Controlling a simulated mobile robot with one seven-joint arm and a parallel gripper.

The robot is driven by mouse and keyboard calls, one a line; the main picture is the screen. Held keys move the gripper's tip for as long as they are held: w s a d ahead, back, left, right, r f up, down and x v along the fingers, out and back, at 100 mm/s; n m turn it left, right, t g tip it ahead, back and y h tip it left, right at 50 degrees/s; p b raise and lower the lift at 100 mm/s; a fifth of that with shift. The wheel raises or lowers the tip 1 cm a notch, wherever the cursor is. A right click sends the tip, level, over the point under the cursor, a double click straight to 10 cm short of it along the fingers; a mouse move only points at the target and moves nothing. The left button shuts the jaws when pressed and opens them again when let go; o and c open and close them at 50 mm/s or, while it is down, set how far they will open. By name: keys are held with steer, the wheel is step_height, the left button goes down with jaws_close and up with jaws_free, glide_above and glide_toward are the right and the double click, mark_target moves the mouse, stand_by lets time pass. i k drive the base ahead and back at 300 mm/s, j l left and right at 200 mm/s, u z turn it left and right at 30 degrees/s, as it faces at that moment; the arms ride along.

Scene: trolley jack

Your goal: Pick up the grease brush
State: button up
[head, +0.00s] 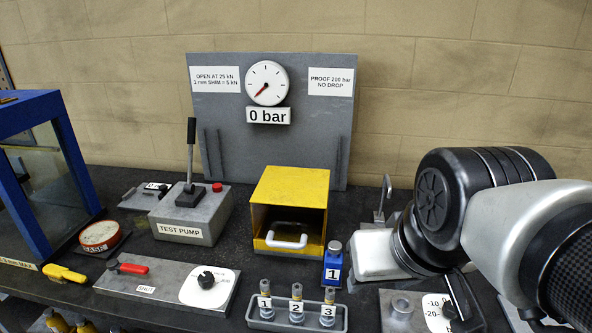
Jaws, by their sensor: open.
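I cannot pick out the grease brush with certainty. A round red tin (100,236) with a partly readable label sits at the left of the bench, beside the blue-framed case. A small yellow-handled item (64,273) lies near the front left edge; I cannot tell what it is. My arm reaches in from the right and bends down over the right side of the bench.
A yellow open-fronted box (290,205) stands mid-bench, with a grey test pump (190,213) to its left. In front are a valve plate (165,287), a numbered rack (297,316) and a blue bottle (333,265). A gauge panel (270,145) stands behind.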

mark_target(61, 275)
steer(key=k+j+z, duration=0.2)
steer(key=j+z, duration=0.2)
steer(key=j, duration=0.25)
steer(key=u, duration=1.95)
steer(key=i+j+z, duration=0.15)
steer(key=i+j, duration=0.2)
steer(key=i+j+z, duration=0.15)
steer(key=i+j, duration=0.2)
steer(key=i+j+z, duration=0.2)
steer(key=i+j, duration=0.15)
steer(key=i+j+z, duration=0.15)
steer(key=j, duration=0.35)
steer(key=i+j+z, duration=0.15)
steer(key=i+j, duration=0.25)
steer(key=j, duration=0.15)
